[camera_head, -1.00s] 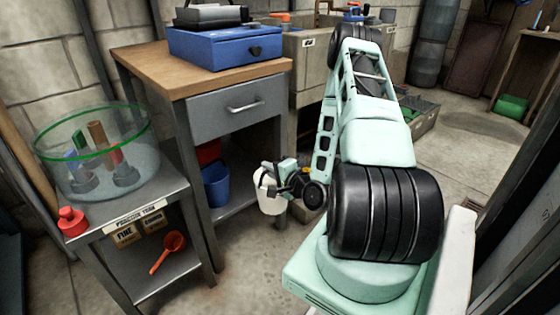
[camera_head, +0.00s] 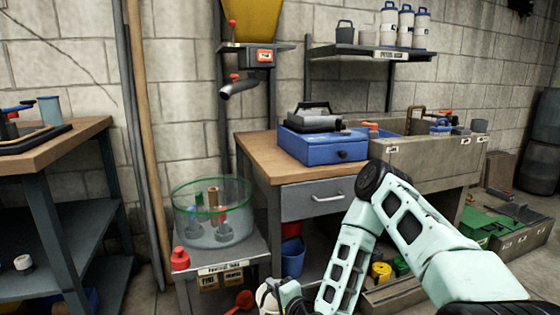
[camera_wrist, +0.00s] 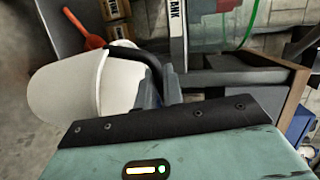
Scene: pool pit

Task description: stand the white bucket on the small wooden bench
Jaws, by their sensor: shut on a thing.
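The white bucket (camera_wrist: 72,88) is large at the left of the wrist view, lying sideways in that picture. My gripper (camera_wrist: 158,88) is shut at its rim side, on a dark part that looks like its handle. In the head view, only part of the bucket (camera_head: 265,296) shows at the bottom edge, beside my gripper (camera_head: 284,292), in front of the low grey shelf stand. The bucket's lower part is cut off there. I cannot make out a small wooden bench in either current view.
A grey stand with a clear green-rimmed tank (camera_head: 214,236) and a red bottle (camera_head: 180,259) is close to the bucket. A wood-topped drawer table (camera_head: 258,160) carries a blue box (camera_head: 318,145). A workbench (camera_head: 62,140) stands at the left.

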